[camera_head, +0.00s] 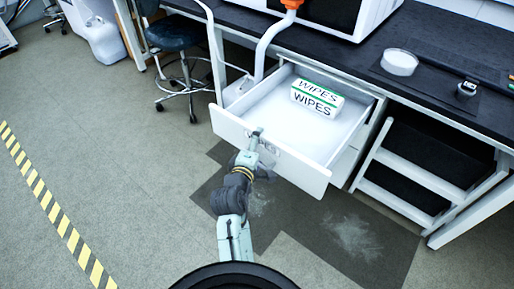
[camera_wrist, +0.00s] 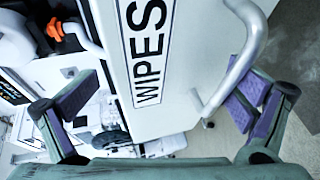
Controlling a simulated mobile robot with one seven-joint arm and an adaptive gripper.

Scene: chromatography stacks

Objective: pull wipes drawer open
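The wipes drawer (camera_head: 308,176) stands pulled out under the bench, its white inside showing. A box of wipes (camera_head: 317,97) lies in it toward the back. In the wrist view the drawer's front (camera_wrist: 115,60) carries a black-framed WIPES label (camera_wrist: 149,50) and a pale curved handle (camera_wrist: 245,62). My gripper (camera_head: 256,137) is at the front panel in the head view. In the wrist view my gripper (camera_wrist: 160,100) has its fingers wide apart with nothing clamped. The handle lies between them, close to the right finger; I cannot tell whether they touch.
The dark bench top (camera_head: 440,60) holds a white round dish (camera_head: 399,62) and a large white instrument. A dark stool (camera_head: 174,40) stands left of the drawer. A white open frame (camera_head: 420,175) stands at the right. The floor left of my arm is clear, with yellow-black tape (camera_head: 50,205).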

